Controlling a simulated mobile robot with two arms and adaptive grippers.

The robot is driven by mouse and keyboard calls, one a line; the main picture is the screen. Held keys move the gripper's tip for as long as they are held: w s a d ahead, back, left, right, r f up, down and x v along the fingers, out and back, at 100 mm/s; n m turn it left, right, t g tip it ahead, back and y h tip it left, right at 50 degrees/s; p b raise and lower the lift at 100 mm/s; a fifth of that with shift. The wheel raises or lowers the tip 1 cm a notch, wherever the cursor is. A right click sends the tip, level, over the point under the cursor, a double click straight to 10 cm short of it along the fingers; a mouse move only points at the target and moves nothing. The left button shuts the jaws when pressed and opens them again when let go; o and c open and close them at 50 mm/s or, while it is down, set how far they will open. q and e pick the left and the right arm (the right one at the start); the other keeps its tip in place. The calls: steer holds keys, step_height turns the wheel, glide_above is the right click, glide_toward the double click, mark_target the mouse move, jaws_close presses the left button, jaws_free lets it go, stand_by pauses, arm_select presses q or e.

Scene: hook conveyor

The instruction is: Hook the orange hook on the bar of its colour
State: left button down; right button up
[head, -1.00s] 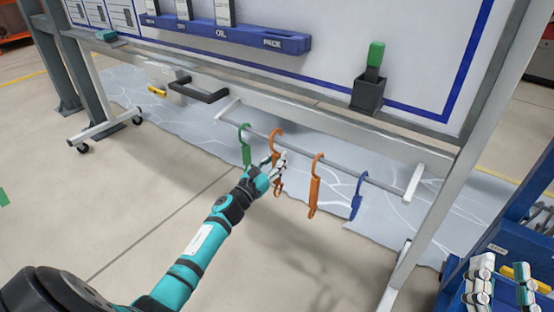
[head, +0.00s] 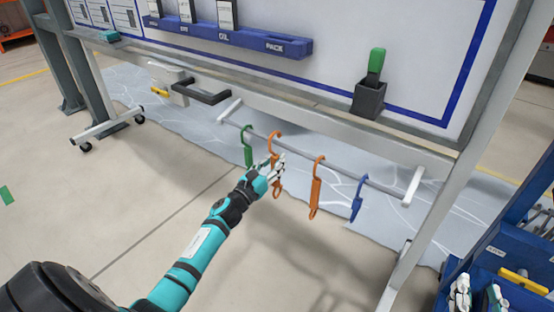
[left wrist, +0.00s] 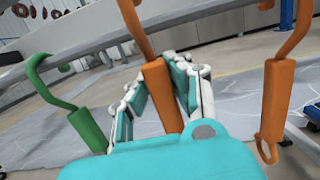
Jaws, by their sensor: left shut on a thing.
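Two orange hooks hang along a grey bar (head: 345,172) under the white board. My left gripper (head: 278,168) is shut around the shank of the left orange hook (head: 274,136). In the left wrist view, this orange hook (left wrist: 160,90) stands between the two fingers (left wrist: 166,92), its upper curl cut off by the frame. In the head view its curl is at the bar; I cannot tell whether it bears on it. The other orange hook (head: 316,188) hangs free to the right. My right gripper (head: 478,297) is open and empty at the lower right, partly cut off. No orange bar is visible.
A green hook (head: 247,150) hangs close to the left of my left gripper, and a blue hook (head: 357,200) hangs at the right. A dark holder (head: 369,98) with a green-handled thing sits on the ledge above. A blue cart (head: 515,245) stands at the right.

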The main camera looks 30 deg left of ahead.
arm_select(q)
steer(key=shift+s+r+p, duration=0.1)
steer(key=shift+s+p, duration=0.35)
steer(key=shift+s, duration=0.3)
steer(key=shift+s+a+p, duration=0.1)
steer(key=shift+s+p, duration=0.3)
steer(key=shift+s, duration=0.3)
steer(key=shift+s+a, duration=0.15)
steer(key=shift+s, duration=2.35)
arm_select(e)
steer(key=s+d+f+g+h, duration=0.1)
steer(key=s+d+f+g, duration=0.1)
steer(key=f+g, duration=0.4)
steer(key=shift+s+f+h, duration=0.4)
steer(key=shift+s+f, duration=0.4)
steer(key=shift+f, duration=0.8)
steer(key=shift+d, duration=0.15)
